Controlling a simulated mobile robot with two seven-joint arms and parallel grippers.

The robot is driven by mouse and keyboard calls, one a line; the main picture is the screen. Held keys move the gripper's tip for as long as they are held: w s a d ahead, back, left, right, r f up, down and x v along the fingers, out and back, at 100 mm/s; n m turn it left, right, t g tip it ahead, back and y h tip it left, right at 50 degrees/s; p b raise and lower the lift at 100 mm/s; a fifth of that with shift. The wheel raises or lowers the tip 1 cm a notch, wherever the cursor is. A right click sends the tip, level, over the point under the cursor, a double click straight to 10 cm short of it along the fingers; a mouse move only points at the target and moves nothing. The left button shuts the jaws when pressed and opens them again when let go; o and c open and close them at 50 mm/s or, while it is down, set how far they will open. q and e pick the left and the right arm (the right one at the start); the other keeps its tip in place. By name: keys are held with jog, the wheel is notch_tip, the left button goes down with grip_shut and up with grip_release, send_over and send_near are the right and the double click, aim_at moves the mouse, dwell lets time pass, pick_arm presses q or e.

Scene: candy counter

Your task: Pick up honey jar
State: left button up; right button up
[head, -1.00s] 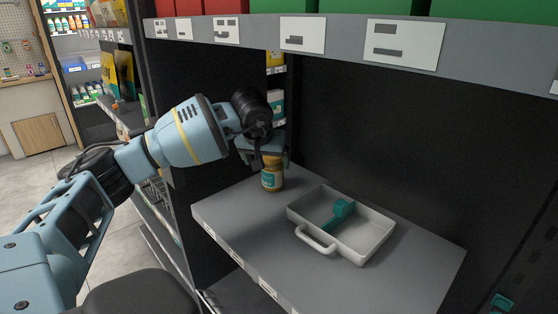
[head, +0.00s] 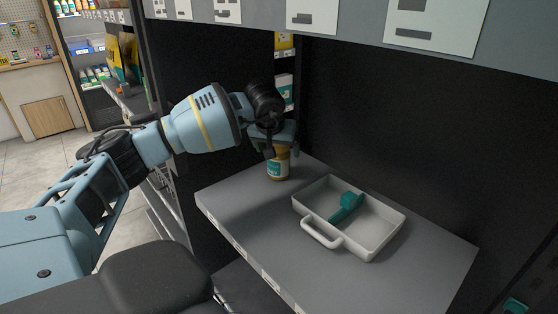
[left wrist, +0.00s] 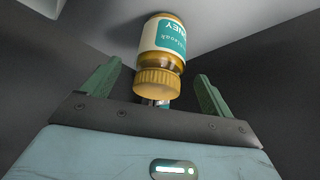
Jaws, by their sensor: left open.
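The honey jar (head: 278,166) stands upright on the grey shelf, near its back left part. It has a gold lid and a white and teal label. In the left wrist view the jar (left wrist: 163,50) shows lid toward me, between and beyond the two green fingers. My left gripper (head: 274,148) is at the top of the jar in the head view. The left gripper (left wrist: 157,88) is open, with a gap on both sides of the lid. Whether its fingertips reach past the lid is hard to tell. My right gripper is not in view.
A white tray (head: 322,232) with a handle stands on the shelf to the right of the jar, with a teal scoop-like tool (head: 346,205) in it. An upper shelf (head: 352,22) with price tags hangs above. Bare shelf (head: 245,207) lies in front of the jar.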

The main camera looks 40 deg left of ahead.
pick_arm(q)
jog(key=x, duration=0.4)
jog(key=shift+w+f, duration=0.15)
jog(key=shift+f, duration=0.2)
jog(key=shift+r, duration=0.1)
jog(key=c, duration=1.3)
